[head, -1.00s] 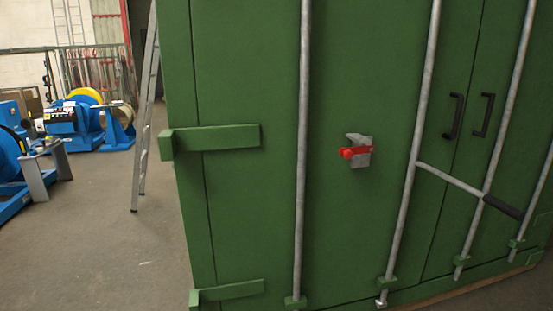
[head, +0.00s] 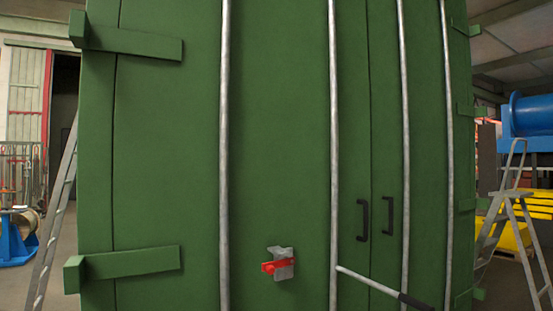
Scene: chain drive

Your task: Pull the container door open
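The green container door (head: 280,150) fills most of the head view and looks closed, with a vertical seam between its two leaves right of centre. Two black handles, a left one (head: 363,220) and a right one (head: 388,216), sit on either side of that seam. Several grey vertical lock rods run down the door. A lever with a black grip (head: 415,302) reaches right from the second rod near the bottom edge. A red latch on a grey bracket (head: 283,263) sits on the left leaf. Neither gripper is in view.
Green hinge straps (head: 130,42) stick out at the left edge of the container. A ladder (head: 52,225) leans at the left, near blue machinery (head: 14,243). A stepladder (head: 510,225) stands at the right, with yellow and blue equipment behind it.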

